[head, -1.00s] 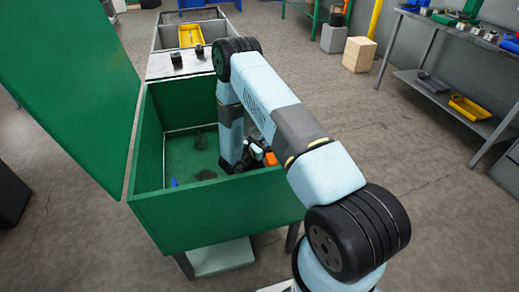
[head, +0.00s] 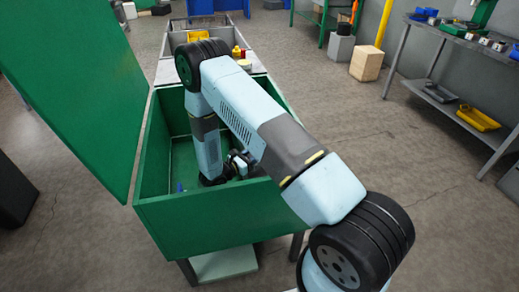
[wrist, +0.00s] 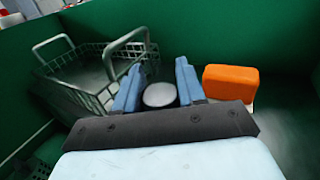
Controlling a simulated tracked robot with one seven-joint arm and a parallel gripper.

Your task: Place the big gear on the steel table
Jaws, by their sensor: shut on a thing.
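My gripper (wrist: 160,88) shows two blue fingers in the wrist view. They are closed on a round, flat grey piece (wrist: 160,95); I see no teeth, so I cannot confirm it is the big gear. In the head view my gripper (head: 239,165) is low inside the open green chest (head: 215,215), partly hidden by my arm, and the held piece cannot be made out. A grey steel-topped surface (head: 166,73) stands just behind the chest, partly covered by my arm. I cannot tell whether it is the steel table named.
A wire basket (wrist: 95,82) with raised handles is left of my fingers. An orange block (wrist: 230,82) lies close to the right finger. The chest's raised green lid (head: 65,90) stands at left. A yellow bin (head: 198,36) is farther back. A workbench (head: 440,36) is at right.

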